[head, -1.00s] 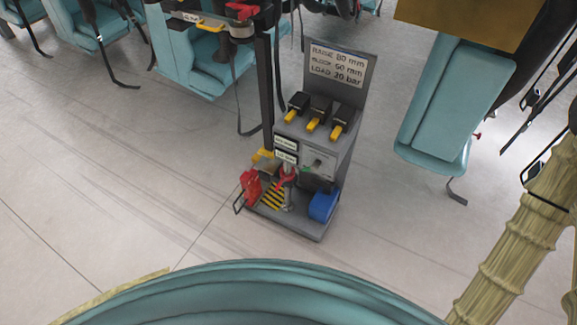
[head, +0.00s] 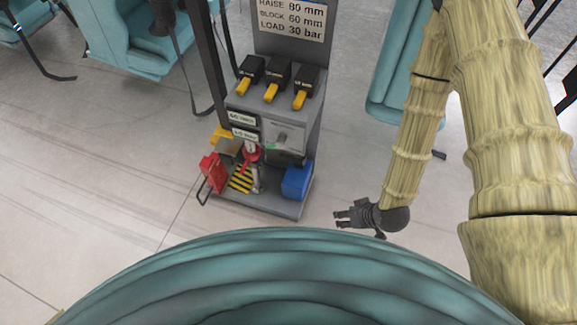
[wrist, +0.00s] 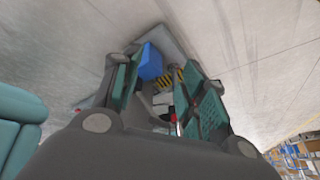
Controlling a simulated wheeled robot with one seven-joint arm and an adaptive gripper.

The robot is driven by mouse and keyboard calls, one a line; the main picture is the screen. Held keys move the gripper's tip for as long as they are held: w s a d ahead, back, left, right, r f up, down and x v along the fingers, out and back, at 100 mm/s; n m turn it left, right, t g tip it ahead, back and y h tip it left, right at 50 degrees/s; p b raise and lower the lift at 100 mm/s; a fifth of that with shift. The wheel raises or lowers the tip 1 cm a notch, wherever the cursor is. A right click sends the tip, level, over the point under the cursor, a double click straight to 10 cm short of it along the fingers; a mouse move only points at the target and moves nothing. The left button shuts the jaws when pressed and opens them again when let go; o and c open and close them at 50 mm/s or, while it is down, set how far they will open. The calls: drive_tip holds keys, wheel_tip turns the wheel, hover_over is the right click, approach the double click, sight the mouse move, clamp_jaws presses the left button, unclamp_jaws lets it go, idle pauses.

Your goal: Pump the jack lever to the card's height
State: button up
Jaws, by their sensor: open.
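The jack stand (head: 283,205) is a grey cart on the floor ahead of me. Its card (head: 293,17) reads RAISE 80 mm, BLOCK 60 mm, LOAD 30 bar. A red and grey jack (head: 252,167) stands on its base beside a yellow-black striped patch (head: 241,178); which part is the lever is too small to tell. My gripper (head: 341,218) is open and empty, to the right of the stand and apart from it. In the wrist view, the stand's base (wrist: 172,42) and striped patch (wrist: 172,78) show between and beyond my open fingers (wrist: 160,98).
Three black boxes with yellow handles (head: 272,88) sit on the stand's top. A blue block (head: 297,181) is at its right, a red item (head: 211,172) at its left. A dark post (head: 208,60) rises behind left. Teal seats (head: 125,35) stand behind. Floor in front is clear.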

drive_tip(key=w+a+f+n+t+y+b, duration=0.2)
drive_tip(key=w+a+f+n+b, duration=0.1)
drive_tip(key=w+b, duration=0.3)
drive_tip(key=w+a+f+n+t+y+b, duration=0.1)
drive_tip(key=w+a+f+n+y+b, duration=0.15)
drive_tip(key=w+b, duration=0.35)
drive_tip(key=n+g+y+b, duration=0.1)
drive_tip(key=n+y+b, duration=0.95)
drive_tip(key=b, duration=0.65)
approach(294, 160)
drive_tip(key=w+a+n+h, duration=0.1)
drive_tip(key=b+x, duration=0.4)
drive_tip(key=x, duration=0.5)
drive_tip(key=shift+f, duration=0.15)
drive_tip(key=shift+b+x, duration=0.35)
drive_tip(key=shift+x, duration=0.6)
drive_tip(key=shift+s, duration=0.1)
clamp_jaws()
